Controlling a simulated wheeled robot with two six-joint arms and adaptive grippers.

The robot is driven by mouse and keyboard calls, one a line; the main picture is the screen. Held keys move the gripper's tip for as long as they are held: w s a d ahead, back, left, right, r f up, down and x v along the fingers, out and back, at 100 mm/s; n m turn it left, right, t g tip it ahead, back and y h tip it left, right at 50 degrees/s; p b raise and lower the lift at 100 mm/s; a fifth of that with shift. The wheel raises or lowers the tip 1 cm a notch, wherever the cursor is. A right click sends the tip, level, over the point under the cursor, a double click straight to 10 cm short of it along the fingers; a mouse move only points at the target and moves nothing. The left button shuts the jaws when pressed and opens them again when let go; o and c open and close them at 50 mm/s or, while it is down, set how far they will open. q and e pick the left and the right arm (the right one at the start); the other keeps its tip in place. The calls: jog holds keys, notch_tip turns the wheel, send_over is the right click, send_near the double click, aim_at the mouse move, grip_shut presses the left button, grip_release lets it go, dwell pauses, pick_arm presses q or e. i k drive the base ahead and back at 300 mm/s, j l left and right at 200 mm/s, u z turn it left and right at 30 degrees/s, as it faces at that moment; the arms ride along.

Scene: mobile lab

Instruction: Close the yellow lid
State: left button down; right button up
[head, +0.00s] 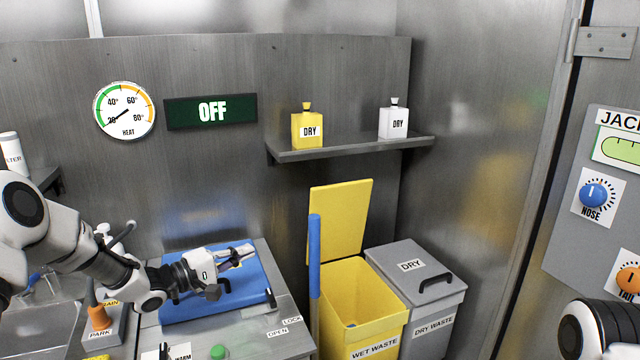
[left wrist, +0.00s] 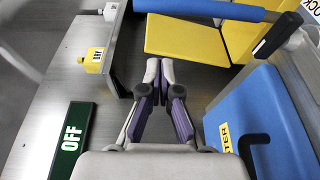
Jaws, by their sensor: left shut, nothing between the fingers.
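The yellow lid (head: 341,220) stands open, upright at the back of the yellow wet waste bin (head: 374,302). The bin's mouth is uncovered, and something small and blue shows inside. The lid also shows in the left wrist view (left wrist: 185,36), beyond the fingertips. My left gripper (head: 247,250) is shut and empty, above the blue panel and to the left of the lid, apart from it. In the left wrist view its fingers (left wrist: 159,72) are together and point towards the lid. My right gripper is not in view; only part of my right arm shows at bottom right.
An upright blue pole (head: 315,270) stands between my left gripper and the bin. The blue panel (head: 190,308) with a dark handle lies below the gripper. The grey dry waste bin (head: 418,270) is closed. A shelf (head: 350,148) with two bottles hangs above the lid.

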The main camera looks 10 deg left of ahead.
aim_at(343, 208)
jog(key=i, duration=1.1)
